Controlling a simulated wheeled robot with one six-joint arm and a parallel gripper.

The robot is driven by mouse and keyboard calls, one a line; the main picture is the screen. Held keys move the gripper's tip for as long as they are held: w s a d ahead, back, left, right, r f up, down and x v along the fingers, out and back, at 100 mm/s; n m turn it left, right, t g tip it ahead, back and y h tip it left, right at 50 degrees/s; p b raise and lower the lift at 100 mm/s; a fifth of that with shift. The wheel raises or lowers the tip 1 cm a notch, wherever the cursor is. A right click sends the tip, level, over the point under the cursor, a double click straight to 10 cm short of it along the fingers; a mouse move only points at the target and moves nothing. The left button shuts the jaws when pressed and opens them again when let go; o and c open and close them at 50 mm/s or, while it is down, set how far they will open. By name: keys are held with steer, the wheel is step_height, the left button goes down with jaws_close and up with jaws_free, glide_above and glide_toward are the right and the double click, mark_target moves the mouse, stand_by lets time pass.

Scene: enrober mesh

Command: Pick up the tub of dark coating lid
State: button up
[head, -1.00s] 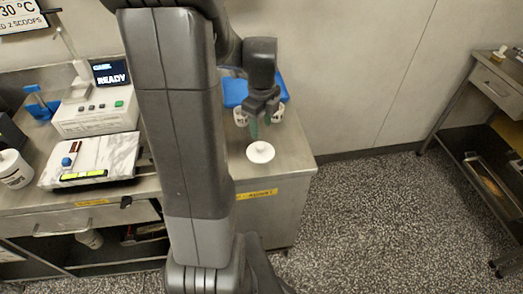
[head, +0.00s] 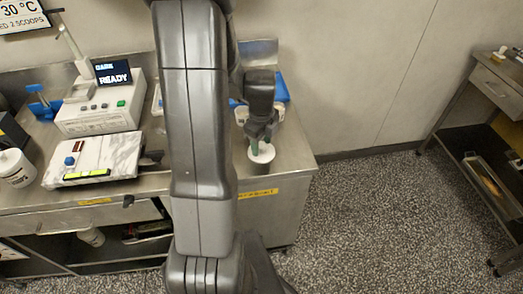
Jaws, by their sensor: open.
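A white round lid (head: 262,158) lies on the steel bench's right end, near its front edge. My gripper (head: 260,147) points down over the lid, with its greenish fingertips at the lid's middle and its jaws open. The fingers hide the lid's small knob, so I cannot tell whether they touch it. Behind my gripper, white tubs (head: 241,113) are partly hidden by my arm. I cannot tell which tub holds dark coating.
A blue item (head: 282,92) lies behind the tubs. On the left are a white machine with a READY screen (head: 113,73), a marble slab (head: 95,160) and a white tub (head: 15,168). The bench (head: 292,150) ends just right of the lid.

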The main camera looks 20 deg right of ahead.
steer(key=c, duration=1)
jaws_close()
